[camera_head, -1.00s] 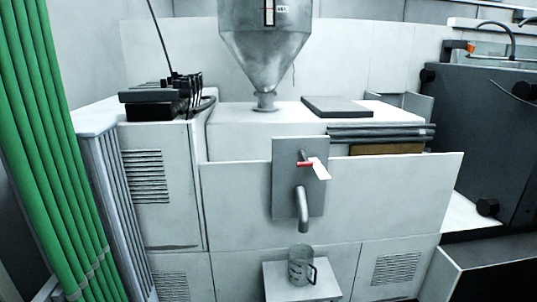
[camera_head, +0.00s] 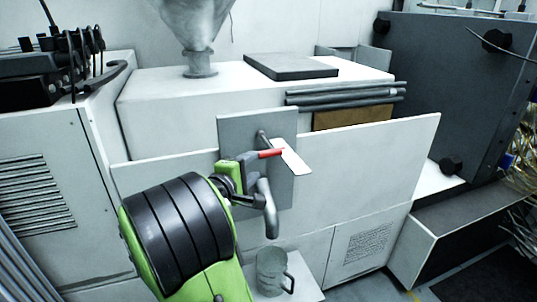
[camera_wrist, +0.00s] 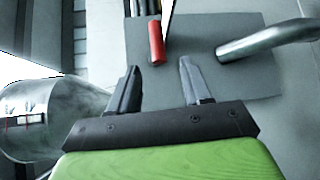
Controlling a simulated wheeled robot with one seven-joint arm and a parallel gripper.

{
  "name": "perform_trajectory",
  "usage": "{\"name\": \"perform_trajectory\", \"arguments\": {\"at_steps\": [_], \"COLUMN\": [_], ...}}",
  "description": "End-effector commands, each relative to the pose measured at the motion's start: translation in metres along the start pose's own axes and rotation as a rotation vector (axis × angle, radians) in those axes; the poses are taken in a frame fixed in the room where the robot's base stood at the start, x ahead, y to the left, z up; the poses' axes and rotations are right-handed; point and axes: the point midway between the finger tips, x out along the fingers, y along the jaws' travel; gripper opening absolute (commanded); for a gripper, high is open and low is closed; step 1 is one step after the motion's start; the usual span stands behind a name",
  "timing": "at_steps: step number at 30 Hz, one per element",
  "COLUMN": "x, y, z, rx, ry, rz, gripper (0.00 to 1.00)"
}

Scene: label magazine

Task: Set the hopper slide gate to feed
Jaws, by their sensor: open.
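A red-gripped handle (camera_head: 270,153) sticks out from a grey plate (camera_head: 284,190) on the front of the white housing, with a white tag (camera_head: 292,158) beside it. No feed marking is readable. The metal hopper (camera_head: 192,28) stands on top of the housing, cut off above. My gripper (camera_head: 255,180) is in front of the plate, close to the handle, and partly hides the plate. In the wrist view, my gripper (camera_wrist: 160,68) is open and empty, and the red handle (camera_wrist: 155,42) lies just beyond the fingertips, between their lines.
A curved metal spout (camera_head: 269,210) comes out of the plate right beside my gripper; it also shows in the wrist view (camera_wrist: 265,42). A glass mug (camera_head: 270,272) stands below it on a small white stand.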

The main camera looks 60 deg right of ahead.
Motion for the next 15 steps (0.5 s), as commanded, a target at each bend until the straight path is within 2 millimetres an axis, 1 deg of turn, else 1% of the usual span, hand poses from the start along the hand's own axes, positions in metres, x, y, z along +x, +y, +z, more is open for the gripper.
{"name": "perform_trajectory", "arguments": {"at_steps": [1, 9, 12, 15], "x": [0.013, 0.08, 0.097, 0.107], "y": [0.002, 0.002, 0.002, 0.001], "z": [0.003, 0.003, 0.001, 0.001], "rx": [0.001, 0.003, 0.004, 0.003], "ry": [-0.009, -0.006, -0.002, 0.0], "rz": [-0.001, -0.003, -0.002, -0.003], "gripper": [0.48, 0.48, 0.48, 0.48]}}
